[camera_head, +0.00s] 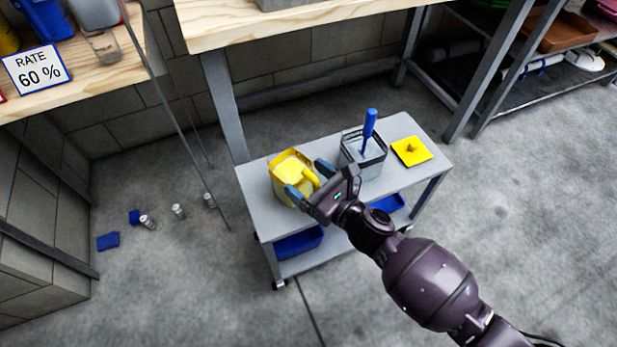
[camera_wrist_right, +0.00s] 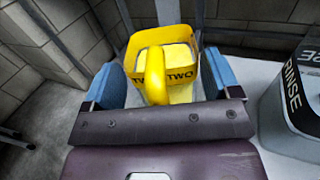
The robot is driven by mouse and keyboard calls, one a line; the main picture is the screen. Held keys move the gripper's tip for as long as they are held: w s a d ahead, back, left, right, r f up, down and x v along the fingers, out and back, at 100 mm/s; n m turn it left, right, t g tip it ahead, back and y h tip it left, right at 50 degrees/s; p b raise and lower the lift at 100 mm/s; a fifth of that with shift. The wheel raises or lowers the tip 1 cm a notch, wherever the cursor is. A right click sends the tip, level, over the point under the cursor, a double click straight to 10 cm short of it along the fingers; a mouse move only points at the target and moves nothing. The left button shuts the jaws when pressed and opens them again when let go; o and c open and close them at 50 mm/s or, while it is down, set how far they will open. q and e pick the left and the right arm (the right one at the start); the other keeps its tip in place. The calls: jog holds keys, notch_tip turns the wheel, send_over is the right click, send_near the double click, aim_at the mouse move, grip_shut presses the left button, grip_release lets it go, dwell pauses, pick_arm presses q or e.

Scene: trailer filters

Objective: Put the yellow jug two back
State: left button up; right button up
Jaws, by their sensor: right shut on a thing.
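The yellow jug two (camera_head: 292,173) stands at the left end of a grey cart's top. In the right wrist view the jug (camera_wrist_right: 165,50) shows upright, with "TWO" on its band and its yellow handle toward me. My right gripper (camera_head: 308,180) is at the jug's handle side; in the wrist view its blue fingers (camera_wrist_right: 160,85) lie on either side of the handle, and it is shut on the jug. The fingers hide part of the jug's lower body. My left gripper is not in view.
The cart (camera_head: 260,215) also holds a clear bin (camera_head: 372,170) with a blue-handled tool, labelled "RINSE" in the wrist view, and a yellow square (camera_head: 411,151). A wooden bench (camera_head: 230,28) stands behind. A shelf with a "RATE 60 %" sign (camera_head: 37,69) is at upper left. Small items lie on the floor.

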jog(key=o, duration=1.2)
jog(key=shift+r, duration=0.15)
jog(key=shift+s+d, duration=0.2)
jog(key=shift+s, duration=0.05)
pick_arm(q)
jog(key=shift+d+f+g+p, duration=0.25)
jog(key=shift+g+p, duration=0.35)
jog(key=shift+p, duration=0.65)
pick_arm(e)
jog(key=v, duration=1.1)
jog(key=shift+s+d, duration=0.15)
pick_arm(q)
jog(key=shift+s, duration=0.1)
